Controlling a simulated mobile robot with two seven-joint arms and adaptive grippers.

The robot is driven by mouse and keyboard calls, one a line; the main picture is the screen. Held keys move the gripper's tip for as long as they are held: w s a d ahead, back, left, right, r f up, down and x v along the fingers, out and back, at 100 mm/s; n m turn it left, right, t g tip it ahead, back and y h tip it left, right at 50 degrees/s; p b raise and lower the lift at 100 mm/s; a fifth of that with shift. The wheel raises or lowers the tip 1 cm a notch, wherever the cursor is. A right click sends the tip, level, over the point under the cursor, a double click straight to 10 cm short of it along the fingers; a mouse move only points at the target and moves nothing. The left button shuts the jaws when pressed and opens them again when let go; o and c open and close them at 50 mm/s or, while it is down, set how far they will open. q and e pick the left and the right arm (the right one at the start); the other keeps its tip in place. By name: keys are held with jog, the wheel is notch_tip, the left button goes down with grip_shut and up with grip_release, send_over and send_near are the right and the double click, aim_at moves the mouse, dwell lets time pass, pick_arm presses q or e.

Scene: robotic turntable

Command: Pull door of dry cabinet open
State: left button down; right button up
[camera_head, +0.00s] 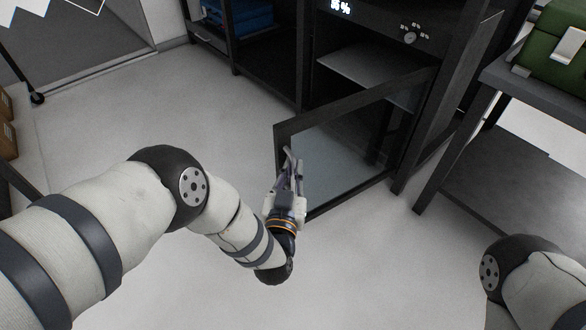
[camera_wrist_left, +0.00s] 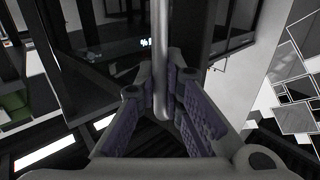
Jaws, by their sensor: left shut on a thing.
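The dry cabinet (camera_head: 452,95) is dark, with a lit display on its upper front and a shelf visible inside. Its glass door (camera_head: 345,150) in a dark frame stands swung open, out over the floor. My left gripper (camera_head: 289,165) is at the door's free left edge, shut on the door handle. In the left wrist view the handle (camera_wrist_left: 161,60) is a grey bar running between the fingers of my left gripper (camera_wrist_left: 170,100). The fingers hide part of the handle. My right gripper is not in view; only part of my right arm shows at the lower right.
A dark table (camera_head: 520,85) with a green case (camera_head: 555,42) stands to the right of the cabinet. A dark rack (camera_head: 265,70) with a blue item (camera_head: 235,15) stands to its left. The pale floor (camera_head: 110,125) left of the door is clear.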

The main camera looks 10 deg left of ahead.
pick_arm(q)
jog(key=shift+f, duration=0.1)
jog(key=c, duration=2)
grip_release()
jog(key=shift+o, duration=0.2)
jog(key=s, duration=1.2)
jog(key=shift+a, duration=0.25)
